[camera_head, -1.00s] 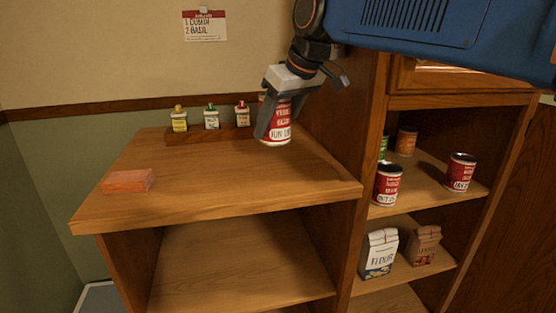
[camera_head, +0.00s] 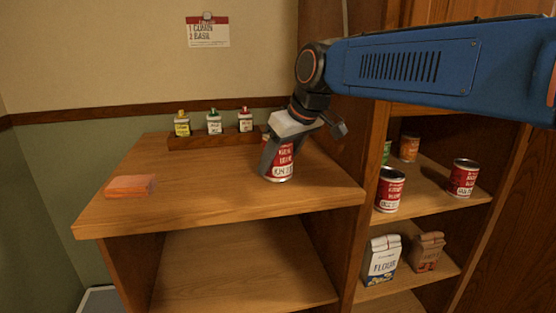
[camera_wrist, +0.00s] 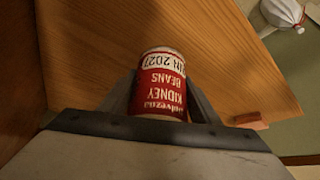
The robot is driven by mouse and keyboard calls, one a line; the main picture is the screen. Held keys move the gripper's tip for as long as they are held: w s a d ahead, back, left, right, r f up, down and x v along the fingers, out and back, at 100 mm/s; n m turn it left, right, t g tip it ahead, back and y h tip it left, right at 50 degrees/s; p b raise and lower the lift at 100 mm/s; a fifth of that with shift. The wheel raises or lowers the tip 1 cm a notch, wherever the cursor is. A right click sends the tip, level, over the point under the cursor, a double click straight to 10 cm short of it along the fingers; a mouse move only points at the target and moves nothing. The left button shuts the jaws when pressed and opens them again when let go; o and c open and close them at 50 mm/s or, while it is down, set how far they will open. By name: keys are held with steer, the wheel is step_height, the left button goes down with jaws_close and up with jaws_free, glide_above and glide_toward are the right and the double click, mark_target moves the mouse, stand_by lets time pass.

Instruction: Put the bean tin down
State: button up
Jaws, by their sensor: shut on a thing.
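The bean tin (camera_head: 279,160) is red with white bands and stands upright at the right part of the wooden counter top (camera_head: 210,195). Its base looks to be on or just above the wood; I cannot tell which. My gripper (camera_head: 277,165) is shut around its sides from above. In the wrist view the tin (camera_wrist: 160,85) sits between the two fingers of my gripper (camera_wrist: 160,98), its label reading "KIDNEY BEANS" and a date upside down.
An orange block (camera_head: 130,187) lies at the counter's left. A rack (camera_head: 210,141) with small spice bottles stands at the back. Shelves at right hold red tins (camera_head: 390,190), (camera_head: 463,178), an orange tin (camera_head: 409,147) and a flour bag (camera_head: 382,260). The counter's middle is clear.

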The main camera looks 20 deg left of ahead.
steer(key=shift+f, duration=0.1)
steer(key=o, duration=1.4)
steer(key=shift+o, duration=0.2)
steer(key=v, duration=1.2)
